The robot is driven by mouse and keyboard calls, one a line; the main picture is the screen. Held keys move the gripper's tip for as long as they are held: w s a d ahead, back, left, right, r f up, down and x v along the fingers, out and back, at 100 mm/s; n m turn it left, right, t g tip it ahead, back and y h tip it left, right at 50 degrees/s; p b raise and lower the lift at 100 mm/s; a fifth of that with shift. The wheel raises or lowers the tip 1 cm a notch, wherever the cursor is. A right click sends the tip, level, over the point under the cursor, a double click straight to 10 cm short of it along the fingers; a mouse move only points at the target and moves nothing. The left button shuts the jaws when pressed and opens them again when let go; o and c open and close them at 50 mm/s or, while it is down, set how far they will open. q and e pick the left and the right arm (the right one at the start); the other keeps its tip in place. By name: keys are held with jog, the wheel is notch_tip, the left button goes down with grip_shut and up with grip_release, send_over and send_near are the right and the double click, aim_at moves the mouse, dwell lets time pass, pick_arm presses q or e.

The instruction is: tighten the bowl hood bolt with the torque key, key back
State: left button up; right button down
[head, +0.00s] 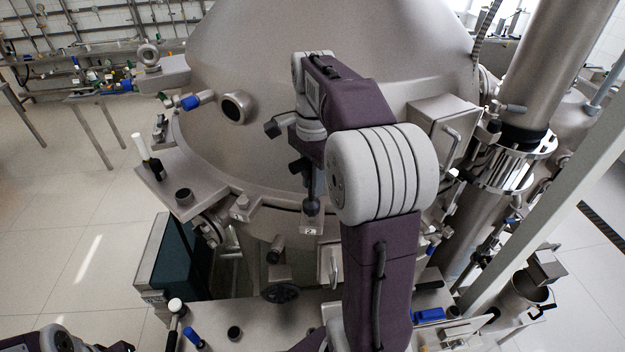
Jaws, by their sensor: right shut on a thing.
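The bowl hood (330,45) is the large grey metal cone that fills the upper middle of the head view. My right gripper (307,172) is in front of its lower rim, pointing down and shut on the torque key. The key (311,205) shows as a dark upright shaft with a wider dark lower end. That lower end is over a small labelled block (312,226) on the hood's flange. The bolt is hidden, so I cannot tell whether the key touches it. Part of my left arm shows at the bottom left; its gripper is out of the picture.
A white-handled tool (143,148) stands on a bracket at the left. Another white-topped tool (175,307) and a blue-handled one (193,337) are at the front. A grey box with a handle (440,125) and a thick pipe (545,75) stand at the right. Floor at the left is clear.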

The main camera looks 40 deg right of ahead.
jog(key=shift+d, duration=0.1)
jog(key=n+p, duration=0.1)
jog(key=n, duration=0.2)
jog(key=shift+r+p, duration=0.25)
jog(key=shift+p, duration=0.1)
jog(key=n+p, duration=0.1)
jog(key=n, duration=0.3)
jog(key=shift+w+n, duration=0.1)
jog(key=shift+n, duration=0.2)
jog(key=shift+f+n, duration=0.15)
jog(key=shift+n, duration=0.75)
jog(key=shift+f+n, duration=0.1)
jog(key=shift+n, duration=0.4)
jog(key=shift+f+b, duration=0.4)
jog(key=shift+f, duration=0.15)
